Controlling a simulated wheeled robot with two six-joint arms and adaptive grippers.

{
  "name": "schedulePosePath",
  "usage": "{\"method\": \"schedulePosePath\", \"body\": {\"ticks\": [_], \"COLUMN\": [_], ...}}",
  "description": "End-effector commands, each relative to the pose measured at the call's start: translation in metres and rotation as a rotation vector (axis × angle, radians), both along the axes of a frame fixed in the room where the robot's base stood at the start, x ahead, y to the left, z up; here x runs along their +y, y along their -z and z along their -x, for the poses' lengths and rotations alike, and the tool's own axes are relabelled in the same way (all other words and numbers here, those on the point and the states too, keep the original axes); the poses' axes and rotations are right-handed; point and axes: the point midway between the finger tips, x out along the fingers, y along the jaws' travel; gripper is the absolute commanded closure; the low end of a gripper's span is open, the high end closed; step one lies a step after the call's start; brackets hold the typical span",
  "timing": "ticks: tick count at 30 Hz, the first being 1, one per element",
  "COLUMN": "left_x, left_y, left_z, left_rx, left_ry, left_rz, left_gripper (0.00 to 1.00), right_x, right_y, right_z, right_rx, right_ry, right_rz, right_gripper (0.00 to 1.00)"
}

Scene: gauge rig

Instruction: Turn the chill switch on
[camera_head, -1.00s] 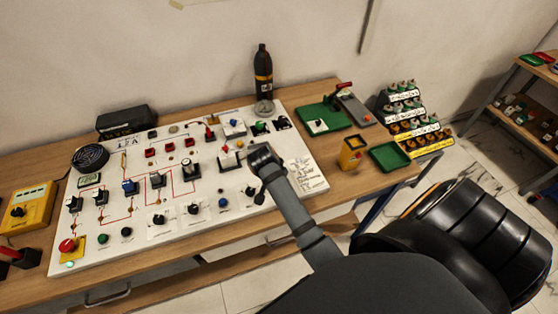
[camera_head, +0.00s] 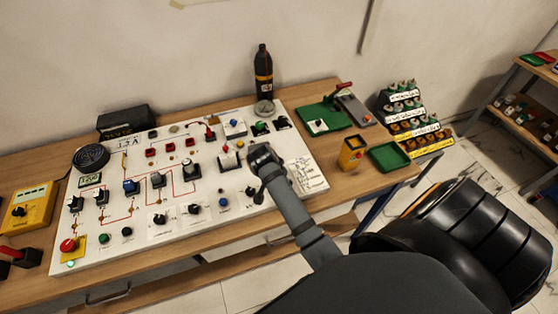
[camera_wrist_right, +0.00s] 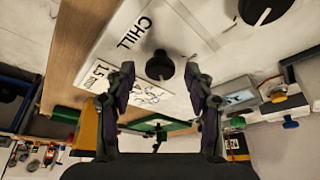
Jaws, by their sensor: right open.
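The chill switch is a small black round knob (camera_wrist_right: 160,66) on the white panel, beside the printed word CHILL (camera_wrist_right: 133,33) in the right wrist view. My right gripper (camera_wrist_right: 161,74) is open, with one finger on each side of the knob in that view and a gap to both. Whether the fingers reach down to its level cannot be told. In the head view my right gripper (camera_head: 260,165) is over the right part of the white panel (camera_head: 300,165) and hides part of it. My left gripper is not in view.
The panel carries several other knobs and switches, a red button (camera_head: 68,245) and a black grille (camera_head: 91,157). A black bottle (camera_head: 263,75) stands behind it. A green tray (camera_head: 389,156) and a yellow container (camera_head: 352,152) are to the right on the wooden table.

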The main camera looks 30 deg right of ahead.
Motion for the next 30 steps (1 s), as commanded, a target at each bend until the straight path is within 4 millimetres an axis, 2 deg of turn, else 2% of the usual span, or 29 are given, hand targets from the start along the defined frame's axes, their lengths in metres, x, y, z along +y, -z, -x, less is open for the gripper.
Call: {"method": "schedulePosePath", "body": {"ticks": [5,12,16,21,30], "left_x": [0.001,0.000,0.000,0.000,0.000], "left_y": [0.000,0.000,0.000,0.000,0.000], "left_z": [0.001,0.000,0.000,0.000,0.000], "left_rx": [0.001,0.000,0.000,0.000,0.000], "left_ry": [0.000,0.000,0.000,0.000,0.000], "left_rz": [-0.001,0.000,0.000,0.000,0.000], "left_gripper": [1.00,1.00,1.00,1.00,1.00], "right_x": [0.000,0.000,0.000,0.000,0.000], "right_y": [-0.015,-0.069,-0.089,-0.100,-0.100], "right_z": [-0.001,-0.001,-0.001,0.000,0.000], "right_rx": [-0.003,-0.007,-0.003,-0.001,0.000], "right_ry": [0.000,0.001,0.001,0.000,0.000], "right_rz": [-0.001,0.000,0.001,0.000,0.000], "right_gripper": [0.46,0.46,0.46,0.46,0.46]}}
